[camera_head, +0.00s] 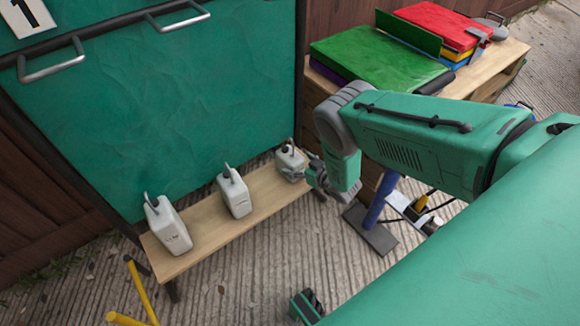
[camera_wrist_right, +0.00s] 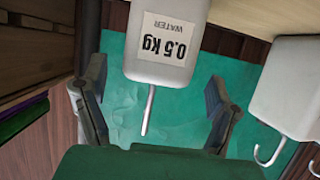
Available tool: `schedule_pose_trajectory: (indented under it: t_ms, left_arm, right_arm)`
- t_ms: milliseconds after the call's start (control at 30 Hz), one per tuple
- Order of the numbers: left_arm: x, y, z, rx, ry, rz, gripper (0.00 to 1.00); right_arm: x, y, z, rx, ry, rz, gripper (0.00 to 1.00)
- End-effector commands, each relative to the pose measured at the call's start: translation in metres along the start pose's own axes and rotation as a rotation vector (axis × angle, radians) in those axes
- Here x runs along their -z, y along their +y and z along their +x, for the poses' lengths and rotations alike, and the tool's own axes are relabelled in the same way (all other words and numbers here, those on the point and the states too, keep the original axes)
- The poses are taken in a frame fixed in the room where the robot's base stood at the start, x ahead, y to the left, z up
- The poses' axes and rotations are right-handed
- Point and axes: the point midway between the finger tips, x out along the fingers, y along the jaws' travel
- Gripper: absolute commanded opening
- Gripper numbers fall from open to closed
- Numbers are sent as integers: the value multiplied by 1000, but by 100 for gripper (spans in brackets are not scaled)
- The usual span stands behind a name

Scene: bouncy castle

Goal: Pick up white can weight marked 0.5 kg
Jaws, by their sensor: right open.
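The white can weight marked 0.5 kg (camera_wrist_right: 166,52) shows its label upside down at the top of the right wrist view, with its metal hook pointing down the picture. In the head view this can (camera_head: 289,159) stands at the right end of a wooden bench (camera_head: 208,226). My right gripper (camera_head: 316,174) is close beside it on the right. In the right wrist view the gripper's two fingers (camera_wrist_right: 157,94) are spread apart, with the can and its hook showing between and beyond them. No grip on the can shows.
Two more white cans stand on the bench, one in the middle (camera_head: 235,193) and one at the left (camera_head: 168,225). A green panel (camera_head: 150,110) rises behind it. Colored pads (camera_head: 380,62) lie on a wooden table at the upper right. Yellow bars (camera_head: 141,290) stand at lower left.

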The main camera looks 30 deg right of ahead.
Motion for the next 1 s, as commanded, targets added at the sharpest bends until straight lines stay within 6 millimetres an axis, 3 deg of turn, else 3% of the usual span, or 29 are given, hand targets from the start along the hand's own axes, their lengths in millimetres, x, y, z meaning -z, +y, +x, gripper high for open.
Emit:
schedule_pose_trajectory:
  t_ms: [33, 200, 500, 567, 700, 733, 1000]
  left_arm:
    - [-1, 0, 11, 0, 0, 0, 40]
    - [-2, 0, 24, 0, -1, 0, 40]
    - [-2, 0, 24, 0, 0, 0, 40]
    - [-2, 0, 24, 0, 0, 0, 40]
    - [-1, 0, 24, 0, 0, 0, 40]
    - [-1, 0, 24, 0, 0, 0, 40]
    - [-1, 0, 23, 0, 0, 0, 40]
  right_arm:
    - [-3, 1, 11, 2, 3, -1, 81]
    - [-2, 3, 32, 2, 1, -1, 81]
    - [1, 3, 37, 1, 0, 0, 81]
    - [1, 3, 37, 1, 0, 0, 63]
    - [1, 3, 37, 0, 0, 0, 14]
    - [1, 3, 37, 0, 0, 0, 8]
    - [4, 4, 37, 0, 2, 0, 7]
